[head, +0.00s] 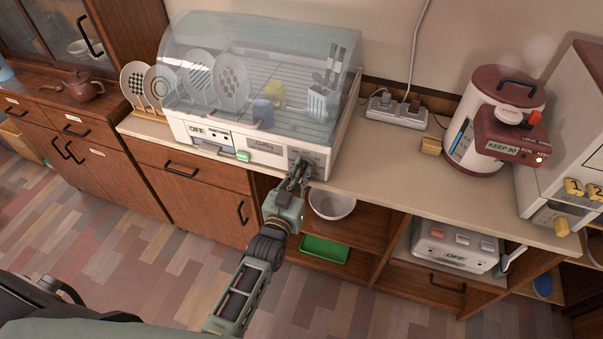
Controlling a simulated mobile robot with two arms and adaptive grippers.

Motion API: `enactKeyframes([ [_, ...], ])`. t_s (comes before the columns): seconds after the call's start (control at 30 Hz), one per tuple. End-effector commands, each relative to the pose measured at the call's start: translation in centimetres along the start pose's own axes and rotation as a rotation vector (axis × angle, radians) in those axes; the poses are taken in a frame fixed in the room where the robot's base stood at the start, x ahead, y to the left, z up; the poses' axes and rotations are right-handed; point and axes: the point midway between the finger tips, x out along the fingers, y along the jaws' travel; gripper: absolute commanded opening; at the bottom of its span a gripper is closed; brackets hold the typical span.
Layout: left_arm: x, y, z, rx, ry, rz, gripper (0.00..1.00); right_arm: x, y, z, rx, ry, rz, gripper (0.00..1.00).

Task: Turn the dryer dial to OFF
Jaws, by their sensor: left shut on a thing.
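The dish dryer (205,146) stands on the counter, a white body under a clear domed lid. Plates, cups and a cutlery basket (322,104) show inside. A display on the left of its front reads OFF, and a green button (243,156) sits right of it. My left gripper (299,168) is at the right end of the dryer's front, shut on the dial there. The fingers hide the dial and most of its markings. My right gripper is not in view.
A white bowl (332,204) and a green tray (324,250) are on shelves below the counter, close to my left arm. A power strip (396,110) and a water boiler (476,135) stand to the right. The counter between dryer and boiler is mostly clear.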

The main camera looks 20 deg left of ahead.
Motion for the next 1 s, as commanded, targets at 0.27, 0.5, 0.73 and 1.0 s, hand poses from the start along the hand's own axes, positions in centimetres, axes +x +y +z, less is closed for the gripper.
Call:
enactKeyframes([
  [0.27, -0.1, 0.0, 0.3, -0.004, -0.006, 0.000, 0.14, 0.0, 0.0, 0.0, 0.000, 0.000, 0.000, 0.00],
  [0.5, 0.0, 0.0, 0.1, -0.002, -0.003, 0.000, 0.30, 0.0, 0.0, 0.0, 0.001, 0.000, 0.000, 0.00],
  [0.73, -0.1, 0.0, 0.1, -0.002, -0.002, 0.000, 0.30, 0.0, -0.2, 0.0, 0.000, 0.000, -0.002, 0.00],
  [1.0, -3.4, 0.0, 0.2, -0.001, -0.005, 0.000, 0.30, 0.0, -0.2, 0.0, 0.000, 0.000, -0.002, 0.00],
])
